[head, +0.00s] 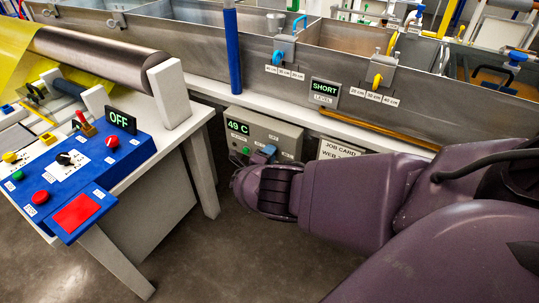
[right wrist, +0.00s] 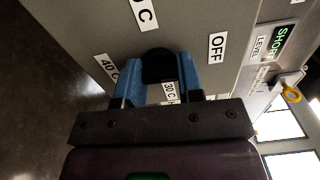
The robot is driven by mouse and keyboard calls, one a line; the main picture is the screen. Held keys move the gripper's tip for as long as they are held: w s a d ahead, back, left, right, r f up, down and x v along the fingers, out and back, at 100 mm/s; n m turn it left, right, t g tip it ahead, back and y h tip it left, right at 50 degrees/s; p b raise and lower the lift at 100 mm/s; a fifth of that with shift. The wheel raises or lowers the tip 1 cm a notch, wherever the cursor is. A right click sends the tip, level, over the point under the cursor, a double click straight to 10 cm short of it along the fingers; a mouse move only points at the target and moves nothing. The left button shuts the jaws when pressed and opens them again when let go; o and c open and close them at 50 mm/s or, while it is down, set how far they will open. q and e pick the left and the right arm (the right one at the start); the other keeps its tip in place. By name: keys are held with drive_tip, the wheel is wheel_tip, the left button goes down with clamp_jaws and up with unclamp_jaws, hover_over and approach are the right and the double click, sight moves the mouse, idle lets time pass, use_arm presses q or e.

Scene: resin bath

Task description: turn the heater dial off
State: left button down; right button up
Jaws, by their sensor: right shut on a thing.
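The heater box (head: 285,133) is a grey panel below the bath's edge, with a lit display reading 49 C (head: 237,127). In the right wrist view the black heater dial (right wrist: 158,66) sits between the two blue fingers of my right gripper (right wrist: 157,75), which is shut on it. Labels surround the dial: OFF (right wrist: 217,47) at right, 40 C (right wrist: 106,67) at left, 30 C (right wrist: 169,92) below, and a partly cut one above. The dial's pointer mark is hidden. In the head view my right gripper (head: 264,155) covers the dial. My left gripper is not in view.
A metal bath (head: 200,50) runs along the back, with a SHORT level sign (head: 324,92). A job card (head: 338,149) hangs beside the heater box. At left stands a blue control panel (head: 125,152) with an OFF display (head: 120,120). The floor in front is clear.

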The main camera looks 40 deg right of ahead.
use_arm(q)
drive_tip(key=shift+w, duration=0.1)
use_arm(e)
drive_tip(key=shift+f+n, duration=0.1)
drive_tip(key=shift+n, duration=0.3)
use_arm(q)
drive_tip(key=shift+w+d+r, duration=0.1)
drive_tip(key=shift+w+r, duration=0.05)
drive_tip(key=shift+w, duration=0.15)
use_arm(e)
drive_tip(key=o, duration=0.9)
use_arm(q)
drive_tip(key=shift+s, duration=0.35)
use_arm(e)
drive_tip(key=shift+o, duration=0.2)
use_arm(q)
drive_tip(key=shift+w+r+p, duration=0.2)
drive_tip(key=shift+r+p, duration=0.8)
drive_tip(key=shift+p, duration=0.2)
use_arm(e)
drive_tip(key=v, duration=1.1)
